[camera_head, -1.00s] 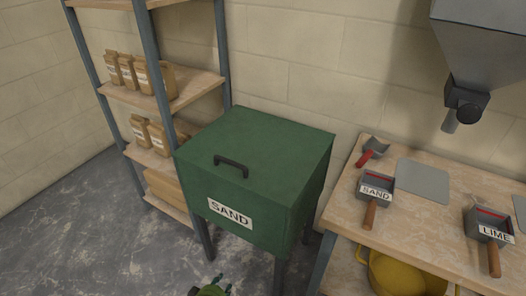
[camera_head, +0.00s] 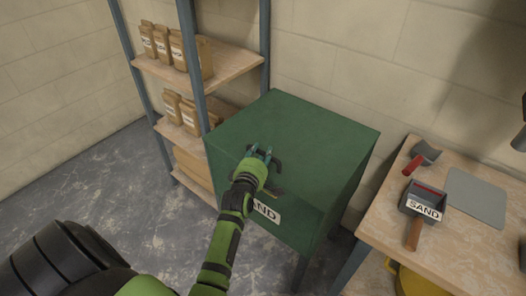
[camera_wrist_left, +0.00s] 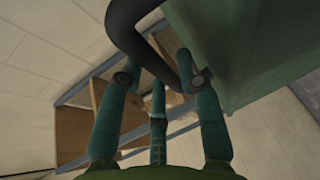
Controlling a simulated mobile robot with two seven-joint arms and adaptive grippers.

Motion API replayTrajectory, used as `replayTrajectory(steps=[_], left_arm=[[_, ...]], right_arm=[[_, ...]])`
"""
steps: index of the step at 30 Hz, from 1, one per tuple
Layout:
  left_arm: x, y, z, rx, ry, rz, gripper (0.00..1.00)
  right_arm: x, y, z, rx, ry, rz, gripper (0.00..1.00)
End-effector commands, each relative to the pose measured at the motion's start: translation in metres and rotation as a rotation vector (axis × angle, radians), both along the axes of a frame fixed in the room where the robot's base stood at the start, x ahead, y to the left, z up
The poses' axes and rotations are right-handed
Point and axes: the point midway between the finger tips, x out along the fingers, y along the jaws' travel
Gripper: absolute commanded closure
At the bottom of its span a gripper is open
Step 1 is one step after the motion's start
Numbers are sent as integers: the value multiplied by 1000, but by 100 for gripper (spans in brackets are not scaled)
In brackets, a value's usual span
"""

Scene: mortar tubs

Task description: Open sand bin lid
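The green sand bin (camera_head: 310,205) stands against the wall with its flat lid (camera_head: 310,125) down. Its white SAND label (camera_head: 266,211) is partly hidden by my left arm. The dark lid handle (camera_head: 277,165) is partly covered by my left gripper (camera_head: 261,153), which is at the handle above the lid's front part. In the left wrist view, the handle (camera_wrist_left: 143,45) runs between the spread teal fingers of the open gripper (camera_wrist_left: 158,72). I cannot tell whether any finger touches it. My right gripper is out of view.
A shelf rack (camera_head: 198,80) with several paper bags stands close to the bin's left. At right, a workbench (camera_head: 440,255) holds a SAND scoop box (camera_head: 423,203), a red-handled tool (camera_head: 416,161) and a grey plate (camera_head: 476,198). The floor at left is clear.

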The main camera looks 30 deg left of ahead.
Motion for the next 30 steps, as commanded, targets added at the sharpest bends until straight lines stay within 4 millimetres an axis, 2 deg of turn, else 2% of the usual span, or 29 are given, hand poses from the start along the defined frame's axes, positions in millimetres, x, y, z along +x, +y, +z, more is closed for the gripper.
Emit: replayTrajectory(steps=[4,11,12,14,15,23,30], left_arm=[[8,3,-1,1,0,0,65],[9,3,-2,1,0,0,65],[9,3,-2,1,0,0,69],[9,3,-2,1,0,0,93],[9,3,-2,2,1,0,100],[9,3,1,1,3,-1,100],[12,11,18,4,29,0,100]], right_arm=[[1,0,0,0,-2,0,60],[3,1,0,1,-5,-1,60],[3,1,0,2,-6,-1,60],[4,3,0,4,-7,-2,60],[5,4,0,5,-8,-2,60],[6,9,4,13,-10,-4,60],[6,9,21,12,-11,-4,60]])
